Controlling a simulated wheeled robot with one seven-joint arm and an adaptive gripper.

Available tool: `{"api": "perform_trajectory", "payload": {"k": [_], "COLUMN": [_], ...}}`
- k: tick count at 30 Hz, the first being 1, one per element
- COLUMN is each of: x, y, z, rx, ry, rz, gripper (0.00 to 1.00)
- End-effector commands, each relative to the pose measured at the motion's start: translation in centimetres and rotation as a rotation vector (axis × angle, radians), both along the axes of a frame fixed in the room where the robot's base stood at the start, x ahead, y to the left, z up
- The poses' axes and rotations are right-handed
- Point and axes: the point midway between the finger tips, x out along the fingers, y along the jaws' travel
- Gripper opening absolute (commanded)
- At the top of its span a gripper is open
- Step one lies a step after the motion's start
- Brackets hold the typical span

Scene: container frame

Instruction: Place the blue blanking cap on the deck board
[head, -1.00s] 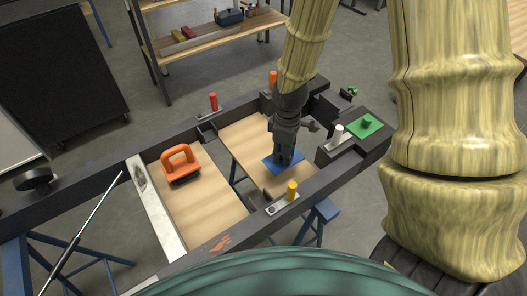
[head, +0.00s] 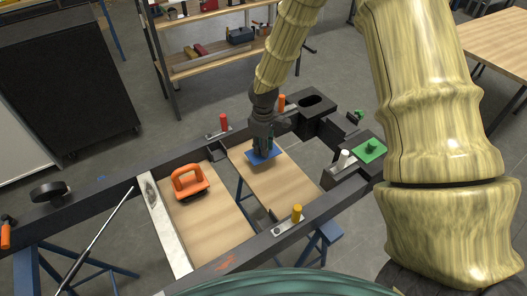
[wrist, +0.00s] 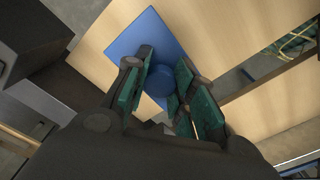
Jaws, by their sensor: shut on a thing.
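The blue blanking cap (head: 255,158) is a flat square plate with a round knob. My gripper (head: 262,151) is shut on its knob, with the plate below the fingers. In the wrist view the blue plate (wrist: 128,38) shows beyond the fingers, and the knob (wrist: 158,82) sits between the green finger pads (wrist: 158,76). The pale wooden deck board (head: 280,185) lies inside the dark frame, beneath the cap. The cap is over the board's far part. I cannot tell whether the plate touches the wood.
An orange handled tool (head: 189,184) rests on the left wooden board (head: 212,225). Red (head: 223,122), orange (head: 282,102), white (head: 344,157) and yellow (head: 297,212) pegs stand on the dark frame (head: 110,188). A green cap (head: 369,150) sits at the right corner. The deck board's near part is clear.

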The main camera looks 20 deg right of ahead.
Motion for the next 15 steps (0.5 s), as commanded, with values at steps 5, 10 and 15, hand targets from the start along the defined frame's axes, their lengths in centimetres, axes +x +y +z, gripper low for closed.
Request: {"api": "perform_trajectory", "payload": {"k": [5,10,15], "x": [0.0,-0.1,0.0], "y": [0.0,0.0,0.0], "z": [-1.0,-2.7,-3.4], "rx": [-0.001,-0.001,0.0], "ry": [0.002,0.003,0.0], "rz": [0.0,0.001,0.0], "gripper": [0.01,0.01,0.01]}}
